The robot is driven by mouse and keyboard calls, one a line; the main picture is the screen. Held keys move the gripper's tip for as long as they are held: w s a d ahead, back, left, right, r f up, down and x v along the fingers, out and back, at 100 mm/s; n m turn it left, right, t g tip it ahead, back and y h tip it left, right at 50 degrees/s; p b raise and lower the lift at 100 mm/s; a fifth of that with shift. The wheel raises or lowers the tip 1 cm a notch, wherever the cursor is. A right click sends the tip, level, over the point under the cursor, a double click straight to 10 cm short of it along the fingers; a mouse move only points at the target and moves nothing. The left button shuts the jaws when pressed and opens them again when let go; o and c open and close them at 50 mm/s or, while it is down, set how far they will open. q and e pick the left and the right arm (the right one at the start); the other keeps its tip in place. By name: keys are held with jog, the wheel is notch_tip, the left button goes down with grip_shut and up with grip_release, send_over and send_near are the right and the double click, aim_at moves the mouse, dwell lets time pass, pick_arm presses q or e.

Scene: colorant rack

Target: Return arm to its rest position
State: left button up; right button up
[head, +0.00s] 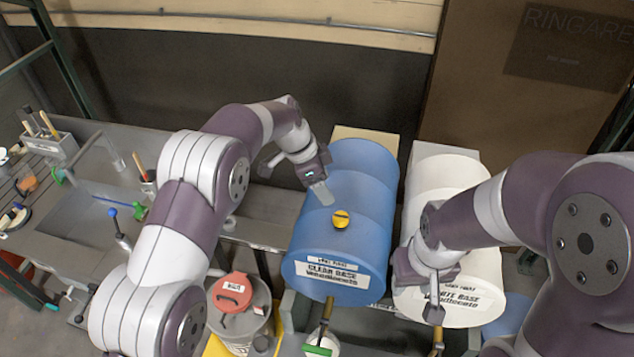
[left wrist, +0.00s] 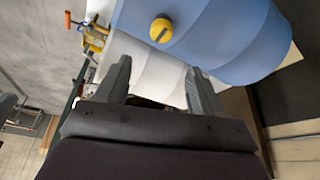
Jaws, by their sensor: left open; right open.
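My left arm reaches in from the left in the head view. Its gripper (head: 321,193) hangs over the left side of the blue barrel (head: 362,215), up and left of the barrel's yellow cap (head: 341,219). In the left wrist view its two fingers (left wrist: 157,72) are spread with nothing between them; the yellow cap (left wrist: 162,29) shows beyond them. My right arm comes in from the right. Its gripper (head: 436,300) is in front of the white barrel (head: 455,172), near its label, and holds nothing that I can see. Its fingers overlap, so the gap is hard to see.
A sink (head: 85,215) and a brush holder (head: 50,140) are at the left. A green-handled tap (head: 318,349) is below the blue barrel. A brown panel (head: 520,90) stands behind.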

pick_arm(q)
jog(key=s+a+f+n+y+b, duration=0.2)
jog(key=s+a+f+n+b, duration=0.6)
jog(key=s, duration=0.5)
jog(key=s+a+f+n+t+y+b, duration=0.1)
jog(key=s+a+f+n+y+b, duration=0.1)
jog(key=s+a+f+n+b, duration=0.6)
jog(key=s+a+f+b, duration=0.3)
jog(key=s+a+b, duration=0.2)
jog(key=a, duration=0.2)
jog(key=shift+f+n, duration=0.15)
jog(key=shift+n, duration=0.25)
pick_arm(e)
notch_tip(320, 180, down, 21)
jog(key=shift+a, duration=0.4)
pick_arm(q)
jog(key=shift+s+a, duration=0.1)
pick_arm(e)
jog(key=shift+r, duration=0.15)
